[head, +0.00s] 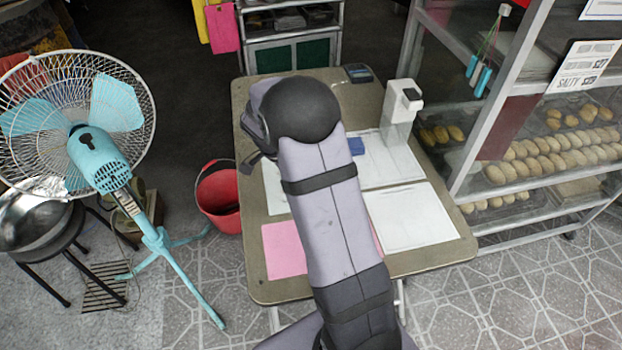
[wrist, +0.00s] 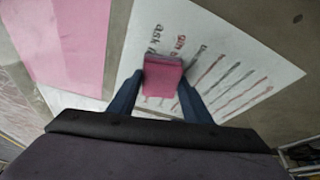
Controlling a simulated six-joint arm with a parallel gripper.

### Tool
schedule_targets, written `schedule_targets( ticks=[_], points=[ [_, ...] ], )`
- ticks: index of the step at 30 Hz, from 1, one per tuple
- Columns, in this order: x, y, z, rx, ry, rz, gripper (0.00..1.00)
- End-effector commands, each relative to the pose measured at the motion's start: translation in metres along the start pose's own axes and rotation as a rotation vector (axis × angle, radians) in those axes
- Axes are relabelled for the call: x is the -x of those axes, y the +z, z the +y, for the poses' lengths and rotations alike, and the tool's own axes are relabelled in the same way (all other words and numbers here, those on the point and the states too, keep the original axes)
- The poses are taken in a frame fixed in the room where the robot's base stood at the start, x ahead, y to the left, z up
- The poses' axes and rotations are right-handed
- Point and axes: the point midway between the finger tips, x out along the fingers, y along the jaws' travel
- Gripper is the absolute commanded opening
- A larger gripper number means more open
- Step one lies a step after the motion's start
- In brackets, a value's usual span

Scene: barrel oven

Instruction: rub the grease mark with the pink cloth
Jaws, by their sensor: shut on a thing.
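In the wrist view my gripper (wrist: 163,88) is shut on a small pink block-like pad, which I take to be the pink cloth (wrist: 163,74). The cloth is over a white sheet (wrist: 222,45) that has handwriting and slanted reddish and dark strokes. I cannot tell whether the cloth touches the sheet. I cannot pick out a grease mark among the strokes; part of the sheet is hidden by the cloth and fingers. In the head view my arm hides the gripper tips and the cloth.
A flat pink sheet (head: 283,250) lies at the table's front left. A fan stands left, a glass bread case right.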

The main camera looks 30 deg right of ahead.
Motion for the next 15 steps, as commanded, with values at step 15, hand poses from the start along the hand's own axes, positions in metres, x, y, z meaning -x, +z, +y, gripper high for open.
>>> schedule_targets(
  ticks=[15],
  points=[
    [0.056, -0.025, 0.000, -0.001, -0.002, 0.000, 0.24]
  ],
)
